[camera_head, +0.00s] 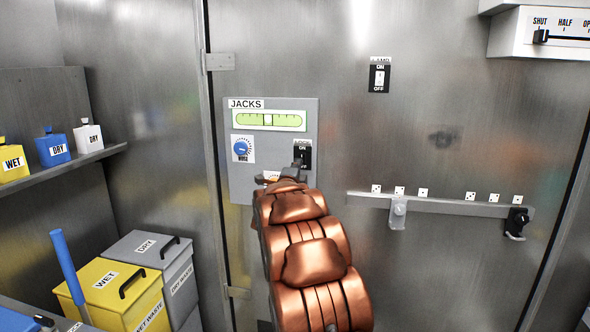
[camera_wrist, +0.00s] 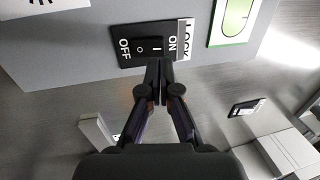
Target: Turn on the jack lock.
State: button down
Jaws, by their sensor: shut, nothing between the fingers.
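The jack lock is a black switch plate (camera_wrist: 127,47) marked LOCK, ON and OFF, with a rocker (camera_wrist: 147,47) marked O and I. In the head view the lock switch (camera_head: 304,149) sits at the right side of the grey JACKS panel (camera_head: 240,185), its lower part hidden by my arm. My gripper (camera_wrist: 158,66) is shut and empty, its fingertips beside the rocker near the I and the ON label. I cannot tell whether they touch it or which way the rocker is tilted. In the head view the gripper (camera_head: 298,166) is partly hidden behind my arm.
A blue dial (camera_head: 241,148) and a green level gauge (camera_head: 285,120) are on the same panel. Another ON/OFF switch (camera_head: 379,75) is up to the right. A rail (camera_head: 450,205) with two knobs crosses the wall at right. Waste bins (camera_head: 150,250) stand lower left.

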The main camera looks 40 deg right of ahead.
aim_at(301, 154)
jog(key=shift+p+x, duration=0.6)
jog(key=shift+x, duration=1.6)
jog(key=shift+w+a+r, duration=0.1)
